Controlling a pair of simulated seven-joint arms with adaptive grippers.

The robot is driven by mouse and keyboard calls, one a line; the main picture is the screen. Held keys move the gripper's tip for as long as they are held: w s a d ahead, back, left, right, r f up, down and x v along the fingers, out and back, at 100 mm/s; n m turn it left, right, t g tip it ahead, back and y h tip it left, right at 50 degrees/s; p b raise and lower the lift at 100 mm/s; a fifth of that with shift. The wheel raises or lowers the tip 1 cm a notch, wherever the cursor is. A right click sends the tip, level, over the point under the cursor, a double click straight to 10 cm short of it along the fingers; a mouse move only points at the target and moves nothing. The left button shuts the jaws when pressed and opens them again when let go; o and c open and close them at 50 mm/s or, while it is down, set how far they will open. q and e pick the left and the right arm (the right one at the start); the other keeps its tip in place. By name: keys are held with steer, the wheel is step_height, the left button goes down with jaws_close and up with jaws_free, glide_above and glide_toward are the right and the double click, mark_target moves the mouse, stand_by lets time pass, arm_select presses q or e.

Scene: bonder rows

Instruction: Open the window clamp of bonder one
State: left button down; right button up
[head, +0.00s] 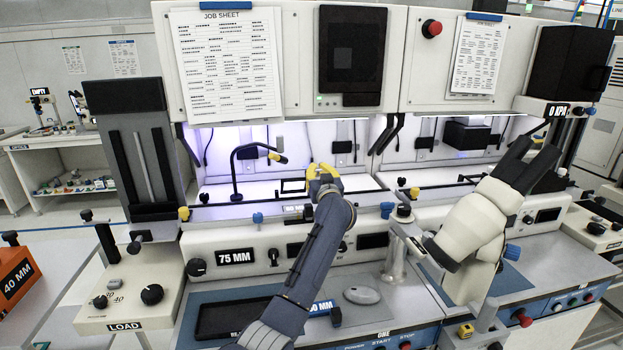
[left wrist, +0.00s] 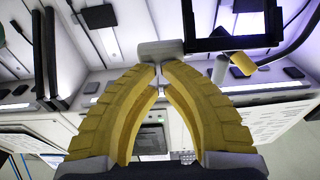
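Bonder one is the left machine, with its ONE label (head: 383,335) on the blue front panel. Its work opening is lit, and a dark window frame (head: 293,186) lies in it. My left gripper (head: 325,172) has yellow fingers and reaches into this opening, just right of the frame. In the left wrist view the fingers (left wrist: 159,68) converge with a thin pale piece between their tips, and a grey clamp handle (left wrist: 160,49) sits right at the tips. The dark frame also shows there (left wrist: 228,43). The clamp's pivot is hidden. My right gripper is not in view.
A black gooseneck (head: 236,172) stands left of the gripper. A cream microscope (head: 475,225) on a post stands at the right. A grey mouse (head: 361,295) and a dark tray (head: 232,318) lie on the front bench. A second bonder opening (head: 440,175) is to the right.

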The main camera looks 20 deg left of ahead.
arm_select(q)
steer(key=w, duration=0.1)
steer(key=w+a+r, duration=0.1)
steer(key=shift+w+a+r, duration=0.2)
steer(key=shift+w+r, duration=0.05)
steer(key=shift+w, duration=0.05)
steer(key=shift+r+x, duration=0.2)
steer(key=shift+x, duration=1.75)
